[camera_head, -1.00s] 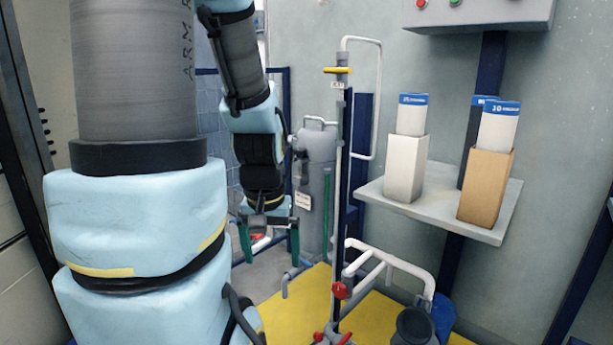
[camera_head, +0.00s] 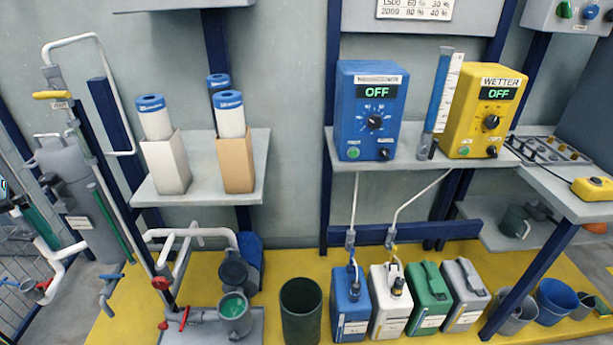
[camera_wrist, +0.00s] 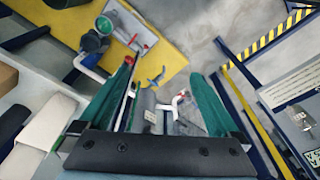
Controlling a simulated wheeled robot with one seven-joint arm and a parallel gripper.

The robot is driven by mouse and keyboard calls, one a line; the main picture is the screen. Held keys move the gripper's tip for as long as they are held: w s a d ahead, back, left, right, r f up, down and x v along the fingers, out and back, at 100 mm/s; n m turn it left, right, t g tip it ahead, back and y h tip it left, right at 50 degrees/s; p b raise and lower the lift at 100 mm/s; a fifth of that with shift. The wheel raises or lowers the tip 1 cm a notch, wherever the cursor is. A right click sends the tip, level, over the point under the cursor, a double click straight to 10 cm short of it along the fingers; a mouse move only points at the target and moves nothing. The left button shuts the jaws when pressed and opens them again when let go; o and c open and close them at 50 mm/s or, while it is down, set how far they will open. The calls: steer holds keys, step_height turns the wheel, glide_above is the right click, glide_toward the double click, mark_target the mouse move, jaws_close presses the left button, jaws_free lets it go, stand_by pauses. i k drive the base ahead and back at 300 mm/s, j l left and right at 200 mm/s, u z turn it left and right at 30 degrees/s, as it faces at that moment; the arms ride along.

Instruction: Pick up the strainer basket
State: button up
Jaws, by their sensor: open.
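A grey round pot with a green inside (camera_head: 235,306) stands on the grey plate of the pipework at lower left in the head view. The green part may be the strainer basket, but I cannot tell for sure. A dark round-topped housing (camera_head: 234,272) stands just behind it. Both seem to show at upper left in the wrist view, as a green-topped pot (camera_wrist: 105,23) and a dark round top (camera_wrist: 94,42). My gripper (camera_wrist: 162,70) is open, its two green fingers wide apart with nothing held between them. It is apart from the pot; only part of it shows at the head view's left edge.
White pipes (camera_head: 190,233) and a red-handled valve (camera_head: 161,283) stand beside the pot. A dark green bin (camera_head: 301,312) is right of it. A shelf (camera_head: 150,192) with boxed cartridges overhangs behind. Several jugs, including a blue one (camera_head: 350,305), line the yellow floor (camera_head: 270,265).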

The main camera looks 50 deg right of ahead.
mark_target(587, 303)
steer(key=z, duration=3.7)
steer(key=i+l+z, duration=0.1)
steer(key=z, duration=0.3)
steer(key=i+z, duration=0.4)
steer(key=i, duration=1.9)
steer(key=i+u, duration=0.1)
steer(key=i, duration=0.45)
steer(key=i+l+u, duration=0.1)
steer(key=i, duration=0.45)
steer(key=i+l+u, duration=0.15)
steer(key=i, duration=0.35)
steer(key=i+u, duration=0.1)
steer(key=u, duration=3.45)
